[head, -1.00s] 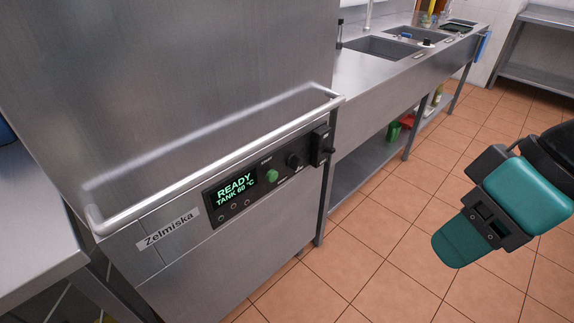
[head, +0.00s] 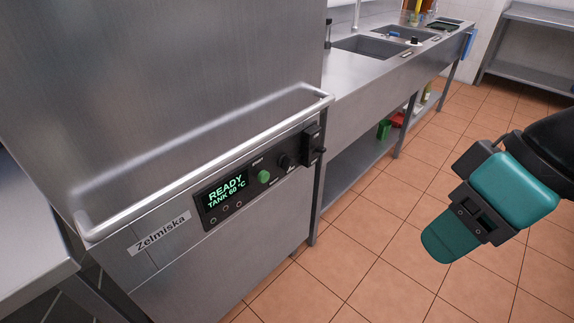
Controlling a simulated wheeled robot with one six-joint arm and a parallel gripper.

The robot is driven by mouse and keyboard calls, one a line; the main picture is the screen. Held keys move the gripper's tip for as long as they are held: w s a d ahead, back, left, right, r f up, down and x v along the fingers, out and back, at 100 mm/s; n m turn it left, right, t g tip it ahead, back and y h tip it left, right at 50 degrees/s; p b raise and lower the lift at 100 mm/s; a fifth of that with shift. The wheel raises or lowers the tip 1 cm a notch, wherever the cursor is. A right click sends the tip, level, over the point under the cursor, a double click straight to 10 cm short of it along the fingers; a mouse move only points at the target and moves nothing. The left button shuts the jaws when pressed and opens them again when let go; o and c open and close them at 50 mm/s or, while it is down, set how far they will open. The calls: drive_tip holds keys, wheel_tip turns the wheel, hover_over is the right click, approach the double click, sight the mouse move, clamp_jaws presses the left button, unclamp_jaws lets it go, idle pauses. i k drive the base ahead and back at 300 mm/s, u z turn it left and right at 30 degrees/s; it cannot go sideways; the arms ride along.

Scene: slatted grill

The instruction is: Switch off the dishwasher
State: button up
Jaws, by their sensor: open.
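The dishwasher (head: 195,260) is a large steel hood machine at the left and middle of the head view, with a long bar handle across its front. Its black control panel (head: 203,204) has a lit display (head: 226,189) reading "READY TANK 60 °C". Right of the display are a green start button (head: 264,177), a black knob (head: 286,161), and a black switch block with a lever (head: 312,144) at the panel's right end. My gripper (head: 452,238) is at the right, over the floor, well apart from the panel. Its jaws are open and empty, pointing down-left.
A steel sink counter (head: 345,100) with a lower shelf (head: 360,165) runs back from the dishwasher's right side. Another steel counter (head: 25,225) stands at the left. A shelf rack (head: 530,70) is at the far right. The tiled floor (head: 365,265) in front is clear.

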sight(319, 149)
drive_tip(key=k, duration=1.25)
drive_tip(key=u, duration=0.6)
drive_tip(key=i, duration=1.8)
drive_tip(key=z, duration=0.65)
